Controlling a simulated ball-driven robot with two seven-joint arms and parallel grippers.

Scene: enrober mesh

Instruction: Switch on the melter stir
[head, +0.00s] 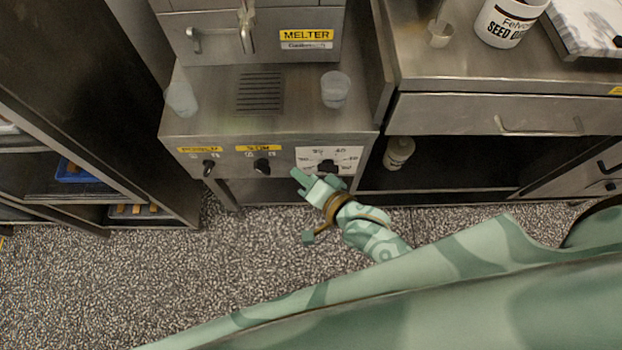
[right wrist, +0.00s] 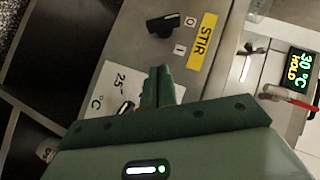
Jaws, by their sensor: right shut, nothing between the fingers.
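The melter (head: 262,95) is a steel machine with a yellow MELTER label. Its front panel carries a black stir knob (head: 262,165), the middle of three controls. In the right wrist view the stir knob (right wrist: 163,23) lies beside the yellow STIR label (right wrist: 202,42) and marks O and I; its handle appears turned toward O. My right gripper (head: 298,176) is shut and empty, in front of the panel between the stir knob and the temperature dial (head: 328,167). Its fingertips (right wrist: 158,72) are apart from the stir knob. My left gripper is not in view.
Another black knob (head: 208,168) with a yellow label sits left of the stir knob. Two translucent cups (head: 335,88) (head: 181,98) stand on the melter's ledge. A display (right wrist: 301,69) reads 30 °C HOLD. A steel drawer counter (head: 480,113) stands right, a dark rack (head: 90,120) left.

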